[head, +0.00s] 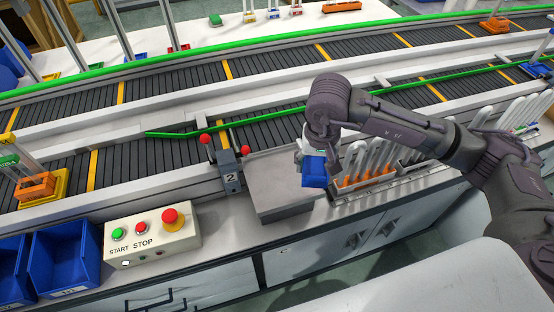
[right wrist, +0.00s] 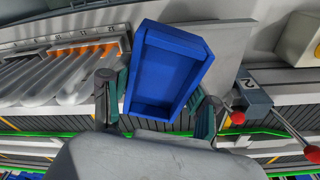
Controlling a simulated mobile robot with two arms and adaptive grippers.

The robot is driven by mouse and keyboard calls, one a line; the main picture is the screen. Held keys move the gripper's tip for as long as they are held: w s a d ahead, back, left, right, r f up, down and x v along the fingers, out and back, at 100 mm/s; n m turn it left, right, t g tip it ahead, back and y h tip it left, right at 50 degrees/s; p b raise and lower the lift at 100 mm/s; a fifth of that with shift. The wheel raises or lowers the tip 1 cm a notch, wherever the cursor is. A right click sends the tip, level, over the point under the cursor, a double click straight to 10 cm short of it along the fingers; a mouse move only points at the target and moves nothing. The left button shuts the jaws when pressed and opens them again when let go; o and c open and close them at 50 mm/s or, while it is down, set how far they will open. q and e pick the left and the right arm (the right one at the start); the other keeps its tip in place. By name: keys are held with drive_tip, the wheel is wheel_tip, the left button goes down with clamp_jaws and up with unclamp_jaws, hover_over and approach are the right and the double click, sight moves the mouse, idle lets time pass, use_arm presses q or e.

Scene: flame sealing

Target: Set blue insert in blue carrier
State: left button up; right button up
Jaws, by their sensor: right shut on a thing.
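My right gripper (head: 314,150) is above the grey block at the front edge of the conveyor. It is shut on the blue insert (head: 314,172), a small open blue box that hangs below the gripper, tilted. In the right wrist view the insert (right wrist: 168,70) sits between the two fingers (right wrist: 156,108), and its hollow side faces the camera. A blue carrier (head: 537,69) appears on the belt at the far right, partly cut off by the picture edge and well apart from the gripper. My left gripper is not in view.
A grey block (head: 283,205) lies under the gripper. A rack of white tubes with orange parts (head: 372,180) stands to its right. A START/STOP box (head: 150,238) and blue bins (head: 62,262) are at the front left. A post marked 2 (head: 229,170) stands beside the block.

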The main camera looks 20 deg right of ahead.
drive_tip(key=p, duration=0.3)
hover_over(280, 178)
drive_tip(key=f, duration=0.5)
drive_tip(key=shift+s, duration=0.2)
wheel_tip(280, 178, down, 3)
drive_tip(key=shift+f+p, duration=0.1)
drive_tip(key=shift+p, duration=0.4)
drive_tip(key=shift+f, duration=0.5)
drive_tip(key=shift+f+b, duration=0.2)
drive_tip(key=shift+b, duration=0.1)
drive_tip(key=o, duration=1.4)
drive_tip(key=shift+r, duration=0.2)
